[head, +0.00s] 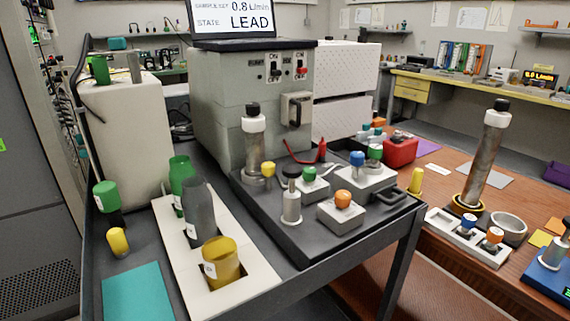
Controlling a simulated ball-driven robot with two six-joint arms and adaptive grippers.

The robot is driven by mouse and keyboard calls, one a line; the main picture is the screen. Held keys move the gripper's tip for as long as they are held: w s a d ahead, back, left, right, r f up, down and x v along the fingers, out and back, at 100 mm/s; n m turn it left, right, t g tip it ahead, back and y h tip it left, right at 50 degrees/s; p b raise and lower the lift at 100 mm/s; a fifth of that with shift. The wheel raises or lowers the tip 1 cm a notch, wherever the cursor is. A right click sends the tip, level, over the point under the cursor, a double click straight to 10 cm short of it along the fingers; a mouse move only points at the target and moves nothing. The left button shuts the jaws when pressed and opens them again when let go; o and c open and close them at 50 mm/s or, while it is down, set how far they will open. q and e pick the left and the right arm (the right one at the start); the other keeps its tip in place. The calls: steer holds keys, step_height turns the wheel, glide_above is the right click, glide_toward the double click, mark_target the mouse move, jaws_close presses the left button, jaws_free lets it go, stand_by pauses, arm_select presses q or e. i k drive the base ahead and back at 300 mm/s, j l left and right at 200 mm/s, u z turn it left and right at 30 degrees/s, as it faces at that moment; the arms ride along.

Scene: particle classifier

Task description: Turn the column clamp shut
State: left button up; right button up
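A metal column (253,150) with a white collar and black cap stands upright on the black base plate (285,237) in front of the grey-green instrument (228,105). A yellow knob (268,169) sits beside its lower part. A short metal post (291,203) with a black knob stands in front. I cannot tell which part is the column clamp, or whether it is open or shut. A second, taller column (482,160) stands upright in a yellow ring on the brown table at the right. Neither of my grippers is in view.
Blocks with green, orange (341,215) and blue knobs crowd the plate. A white rack (240,283) holds grey and yellow containers. A teal mat (137,292) lies at the cart's front left. A gap separates the cart from the brown table (440,182).

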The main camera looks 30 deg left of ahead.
mark_target(268, 167)
steer(key=k+l+u, duration=0.1)
steer(key=u, duration=0.8)
steer(key=k+u, duration=0.15)
steer(key=u, duration=0.3)
